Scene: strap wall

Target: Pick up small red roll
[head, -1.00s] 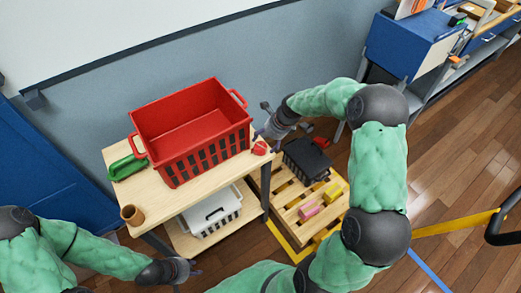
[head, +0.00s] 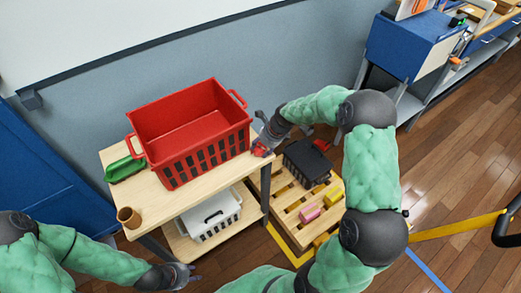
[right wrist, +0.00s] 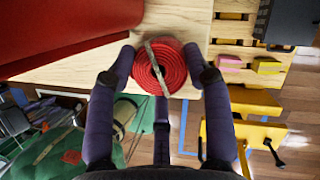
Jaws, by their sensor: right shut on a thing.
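The small red roll (right wrist: 171,68) is a coiled red strap with a pale band across it. In the right wrist view it sits between the fingers of my right gripper (right wrist: 165,75) at the edge of the wooden table top. In the head view the red roll (head: 259,151) shows only partly, beside the red basket, with my right gripper (head: 268,138) over it. My right gripper is shut on the roll. My left gripper (head: 182,276) is at the bottom left, away from the table; its finger opening is too small to tell.
A large red basket (head: 208,157) fills much of the wooden table (head: 185,200), close to the roll. A green item (head: 125,168) and a brown cup (head: 129,217) stand at its left. A white basket (head: 213,216) is below. A pallet (head: 290,215) holds a black crate (head: 307,161).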

